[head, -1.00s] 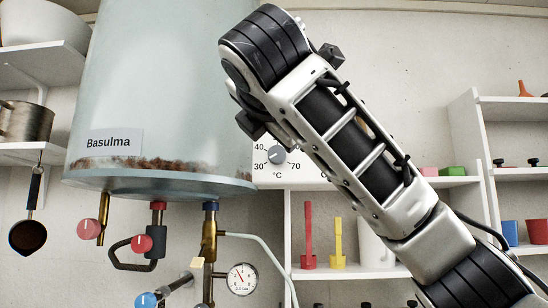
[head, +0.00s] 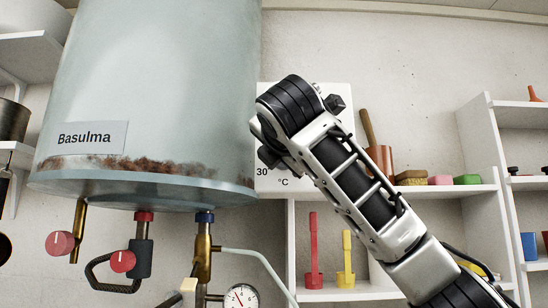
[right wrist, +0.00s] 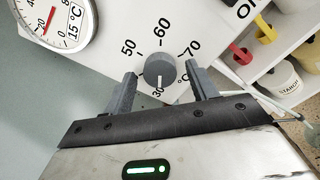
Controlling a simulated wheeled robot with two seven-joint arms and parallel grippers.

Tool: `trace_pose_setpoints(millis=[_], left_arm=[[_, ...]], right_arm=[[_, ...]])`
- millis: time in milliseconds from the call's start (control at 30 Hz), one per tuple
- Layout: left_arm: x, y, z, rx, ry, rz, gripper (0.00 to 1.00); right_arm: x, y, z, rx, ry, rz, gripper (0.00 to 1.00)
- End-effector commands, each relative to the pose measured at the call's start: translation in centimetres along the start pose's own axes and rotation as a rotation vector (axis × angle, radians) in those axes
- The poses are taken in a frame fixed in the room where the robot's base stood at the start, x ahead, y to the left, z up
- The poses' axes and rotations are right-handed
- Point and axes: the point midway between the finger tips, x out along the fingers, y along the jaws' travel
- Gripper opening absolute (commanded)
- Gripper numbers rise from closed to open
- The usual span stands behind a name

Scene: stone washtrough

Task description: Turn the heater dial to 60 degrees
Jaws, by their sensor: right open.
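The heater dial (right wrist: 160,70) is a round grey knob on a white panel, seen in the right wrist view with the figures 30, 50, 60 and 70 around it. Its light mark points down in that view, toward the 30. My right gripper (right wrist: 159,77) is open, with one finger on each side of the dial. I cannot tell whether the fingers touch it. In the head view my right arm hides the dial; part of the white panel (head: 338,96) shows, with 30 and °C. My left gripper is in neither view.
The blue-grey boiler (head: 150,100) hangs left of the panel, with red-handled valves (head: 122,261) and a pressure gauge (head: 241,299) below. A round thermometer (right wrist: 50,18) shows at upper left in the wrist view. White shelves (head: 430,190) with colourful things stand to the right.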

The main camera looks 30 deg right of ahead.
Motion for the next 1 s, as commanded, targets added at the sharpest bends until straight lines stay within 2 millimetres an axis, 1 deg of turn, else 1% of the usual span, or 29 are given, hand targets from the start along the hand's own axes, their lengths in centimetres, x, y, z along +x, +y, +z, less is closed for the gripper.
trace_pose_setpoints(millis=[233, 267, 300, 367, 400, 433, 767, 1000], left_arm=[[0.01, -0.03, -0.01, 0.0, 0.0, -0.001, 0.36], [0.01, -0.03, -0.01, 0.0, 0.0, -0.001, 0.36], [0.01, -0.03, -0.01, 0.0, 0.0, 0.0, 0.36], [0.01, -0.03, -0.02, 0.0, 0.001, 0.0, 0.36], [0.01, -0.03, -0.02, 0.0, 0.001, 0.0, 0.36], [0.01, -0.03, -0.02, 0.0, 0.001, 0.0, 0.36], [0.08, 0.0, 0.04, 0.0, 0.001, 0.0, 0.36], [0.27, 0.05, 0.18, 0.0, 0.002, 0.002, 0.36]], right_arm=[[0.08, -0.06, 0.04, 0.0, 0.0, -0.001, 0.58], [0.08, -0.06, 0.04, 0.0, 0.0, -0.001, 0.55], [0.07, -0.06, 0.04, 0.0, 0.0, -0.001, 0.44], [0.07, -0.05, 0.04, 0.0, 0.0, 0.0, 0.27], [0.07, -0.05, 0.03, 0.0, 0.0, -0.001, 0.16], [0.06, -0.05, 0.03, 0.0, 0.0, -0.001, 0.13], [0.07, -0.09, -0.07, 0.032, 0.002, -0.002, 0.13], [0.07, -0.11, -0.12, 0.163, 0.002, -0.002, 0.13]])
